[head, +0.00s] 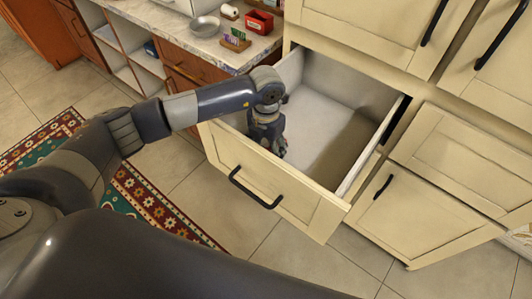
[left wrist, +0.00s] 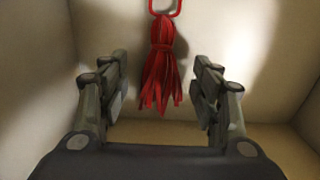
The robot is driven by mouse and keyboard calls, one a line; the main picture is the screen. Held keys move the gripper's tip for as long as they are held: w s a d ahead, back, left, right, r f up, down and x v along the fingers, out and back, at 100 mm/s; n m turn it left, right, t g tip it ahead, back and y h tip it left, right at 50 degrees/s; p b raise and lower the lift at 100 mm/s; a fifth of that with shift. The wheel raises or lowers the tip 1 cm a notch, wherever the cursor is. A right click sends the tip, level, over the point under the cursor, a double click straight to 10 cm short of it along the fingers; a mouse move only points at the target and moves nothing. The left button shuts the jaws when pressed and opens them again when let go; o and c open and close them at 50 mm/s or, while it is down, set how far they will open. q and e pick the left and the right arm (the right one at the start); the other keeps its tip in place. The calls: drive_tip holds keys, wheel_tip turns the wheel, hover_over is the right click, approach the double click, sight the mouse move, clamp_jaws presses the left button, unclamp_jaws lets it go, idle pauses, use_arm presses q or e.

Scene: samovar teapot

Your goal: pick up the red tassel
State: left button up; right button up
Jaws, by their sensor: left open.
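The red tassel (left wrist: 160,65) shows in the left wrist view. It has a red loop at the top and a fringe of strands, and it lies in the drawer against a pale surface. My left gripper (left wrist: 162,92) is open, with its two fingers on either side of the tassel's lower strands and nothing between them that I can see gripped. In the head view my left gripper (head: 270,145) is down inside the open drawer (head: 250,180), near its left side. The tassel is hidden there behind the gripper and the arm. My right gripper is not in view.
The drawer's right part (head: 345,145) is empty. Closed cabinet fronts (head: 430,210) stand to the right. A counter (head: 185,35) with a metal bowl (head: 205,27) and a red box (head: 259,22) is at the upper left. A patterned rug (head: 150,205) lies on the tiled floor.

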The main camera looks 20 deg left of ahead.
use_arm(q)
drive_tip(key=c, duration=1)
